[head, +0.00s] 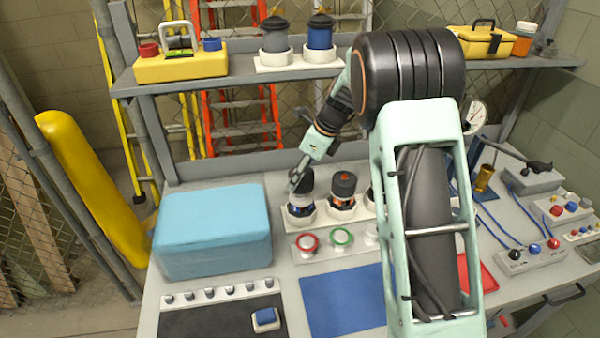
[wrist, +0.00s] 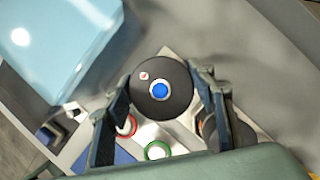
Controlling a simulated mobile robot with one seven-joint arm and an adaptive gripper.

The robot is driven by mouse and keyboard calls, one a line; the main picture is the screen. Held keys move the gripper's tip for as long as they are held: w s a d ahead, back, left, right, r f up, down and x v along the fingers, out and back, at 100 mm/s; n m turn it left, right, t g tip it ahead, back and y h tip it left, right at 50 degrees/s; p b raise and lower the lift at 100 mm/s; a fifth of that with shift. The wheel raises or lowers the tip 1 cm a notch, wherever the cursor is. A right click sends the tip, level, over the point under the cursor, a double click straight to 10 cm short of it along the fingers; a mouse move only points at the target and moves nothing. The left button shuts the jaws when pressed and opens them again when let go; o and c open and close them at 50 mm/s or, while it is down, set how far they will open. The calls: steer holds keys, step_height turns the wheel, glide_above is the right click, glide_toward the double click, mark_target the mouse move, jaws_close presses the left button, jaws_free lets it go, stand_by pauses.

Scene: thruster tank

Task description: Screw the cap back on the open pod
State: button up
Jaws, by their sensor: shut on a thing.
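My gripper (head: 296,181) reaches down over the leftmost pod (head: 300,209) in the head view. In the wrist view, my gripper (wrist: 160,100) has one finger on each side of a round black cap (wrist: 177,106) with a blue centre and a small red-and-white mark, and is shut on it. The cap also shows in the head view (head: 304,183), directly above the pod, which has a pale band and a blue part in a white holder. I cannot tell whether the cap touches the pod or is seated on its thread.
A red ring (head: 307,243) and a green ring (head: 342,238) lie in front. A large light-blue block (head: 212,230) stands at left. A blue mat (head: 343,300) offers clear room.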

steer(key=shift+f+b, duration=0.5)
steer(key=shift+f, duration=1.35)
stand_by(1.5)
steer(key=o, duration=1.3)
steer(key=shift+r, duration=0.1)
steer(key=shift+o, duration=0.2)
steer(key=v, duration=1.1)
steer(key=shift+d+r, duration=0.25)
steer(key=shift+r, duration=0.1)
